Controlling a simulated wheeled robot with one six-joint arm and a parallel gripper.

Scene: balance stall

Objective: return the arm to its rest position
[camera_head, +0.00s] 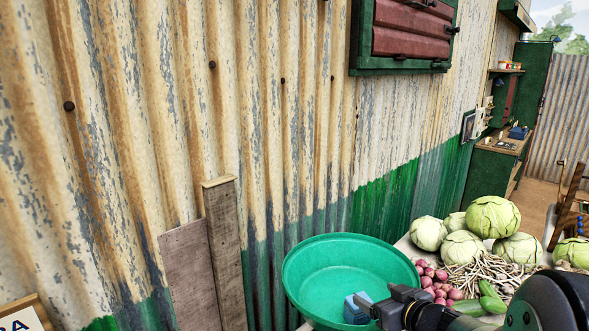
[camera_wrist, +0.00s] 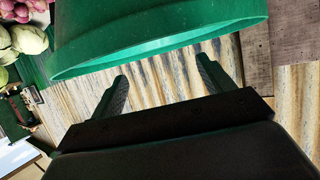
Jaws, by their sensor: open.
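My gripper (camera_head: 363,304) is at the lower middle of the head view, over the near right part of a large round green basin (camera_head: 318,262). Small blue parts show at its tip there; I cannot tell whether they are its fingers or a separate thing. In the wrist view my gripper (camera_wrist: 161,70) has its two dark fingers wide apart, with nothing between them. The basin's green side and rim (camera_wrist: 160,48) cross the top of that view, close to the fingertips. My arm fills the lower right corner of the head view.
Right of the basin lie red onions (camera_head: 437,284), cabbages (camera_head: 493,217), pale thin pods (camera_head: 486,272) and green cucumbers (camera_head: 491,299). A corrugated wall (camera_head: 130,120) stands behind, with planks (camera_head: 224,250) leaning on it and a red shutter (camera_head: 408,32) above. Air above the basin is clear.

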